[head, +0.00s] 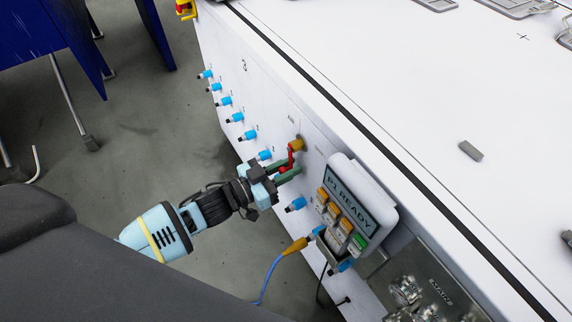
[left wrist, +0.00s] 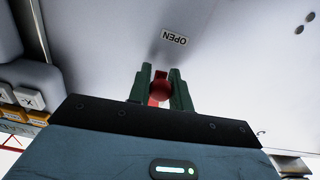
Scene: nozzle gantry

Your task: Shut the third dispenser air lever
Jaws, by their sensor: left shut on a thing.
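A red lever (head: 291,155) hangs from a brass valve (head: 296,145) on the white machine's side panel. Its round red knob shows between the green fingers in the left wrist view (left wrist: 161,90). My left gripper (head: 286,171) is shut on the red lever at its knob end. The fingers hide part of the lever. I cannot read a dispenser number at this valve. My right gripper is not in view.
A display box (head: 351,205) reading "P1 READY", with orange and green buttons, juts out right of the lever. Several blue fittings (head: 248,135) line the panel. A blue cable (head: 270,279) hangs below from a brass connector (head: 295,247). Grey floor lies open at left.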

